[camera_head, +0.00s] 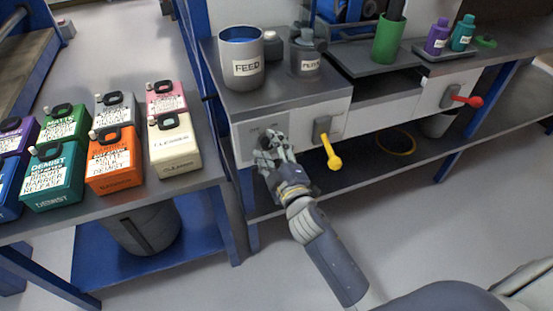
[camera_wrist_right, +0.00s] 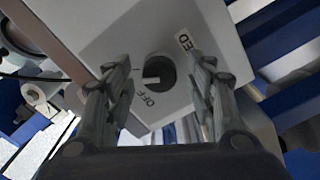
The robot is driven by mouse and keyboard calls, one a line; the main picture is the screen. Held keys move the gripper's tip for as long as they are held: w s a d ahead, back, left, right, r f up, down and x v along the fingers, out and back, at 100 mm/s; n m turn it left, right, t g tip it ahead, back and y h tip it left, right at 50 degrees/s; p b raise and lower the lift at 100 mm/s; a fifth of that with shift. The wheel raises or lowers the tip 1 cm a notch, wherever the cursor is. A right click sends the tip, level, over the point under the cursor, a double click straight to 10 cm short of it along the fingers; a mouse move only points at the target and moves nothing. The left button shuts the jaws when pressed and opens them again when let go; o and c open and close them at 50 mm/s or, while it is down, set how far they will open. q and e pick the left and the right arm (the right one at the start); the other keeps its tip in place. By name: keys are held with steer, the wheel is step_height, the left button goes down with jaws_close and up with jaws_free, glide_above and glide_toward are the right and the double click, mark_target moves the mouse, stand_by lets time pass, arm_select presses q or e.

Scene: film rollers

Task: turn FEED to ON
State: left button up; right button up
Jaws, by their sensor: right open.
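The FEED switch shows in the right wrist view as a dark round knob (camera_wrist_right: 160,70) with a white bar on a pale panel (camera_wrist_right: 110,48). An OFF label (camera_wrist_right: 151,100) sits beside the knob. A label partly hidden by a finger, with "ED" readable, is on its other side. I cannot tell for certain which mark the bar points at. My right gripper (camera_head: 268,140) is at the left end of the bench front and mostly hides the switch in the head view. In the wrist view its open fingers (camera_wrist_right: 160,88) lie either side of the knob, apparently not touching it. My left gripper is out of view.
To the right on the bench front are a yellow-handled lever (camera_head: 331,153) and a red-handled one (camera_head: 467,100). A grey FEED bucket (camera_head: 240,78) stands on the bench above. Several coloured containers fill the left table (camera_head: 205,182).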

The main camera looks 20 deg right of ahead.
steer(key=s, duration=1.1)
steer(key=shift+s+d, duration=0.25)
steer(key=shift+s, duration=0.1)
steer(key=shift+f, duration=0.15)
